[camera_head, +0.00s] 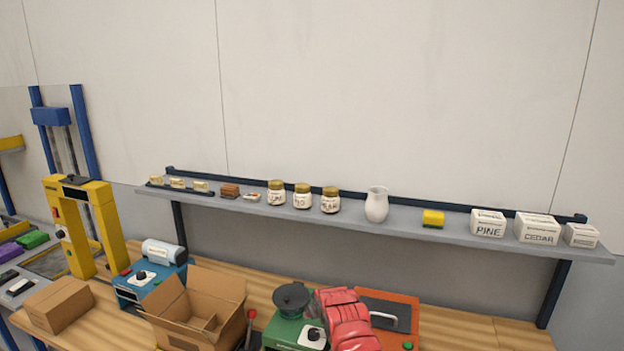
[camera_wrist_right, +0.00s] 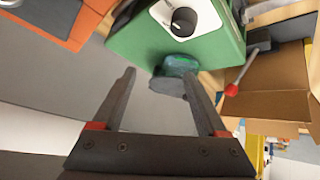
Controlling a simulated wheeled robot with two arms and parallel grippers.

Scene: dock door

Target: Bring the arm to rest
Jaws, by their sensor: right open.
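My right gripper (camera_wrist_right: 160,73) shows in the right wrist view with its two dark fingers spread apart. Nothing is held between them. The same green device (camera_head: 292,333) stands on the workbench in the head view. My left gripper is in neither view.
An open cardboard box (camera_head: 232,290), a blue device (camera_head: 135,290), a closed carton (camera_head: 60,304) and an orange device (camera_head: 402,312) crowd the wooden bench (camera_head: 455,328). A grey wall shelf (camera_head: 455,237) above holds jars, a white jug (camera_head: 377,204), a yellow block and labelled boxes.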

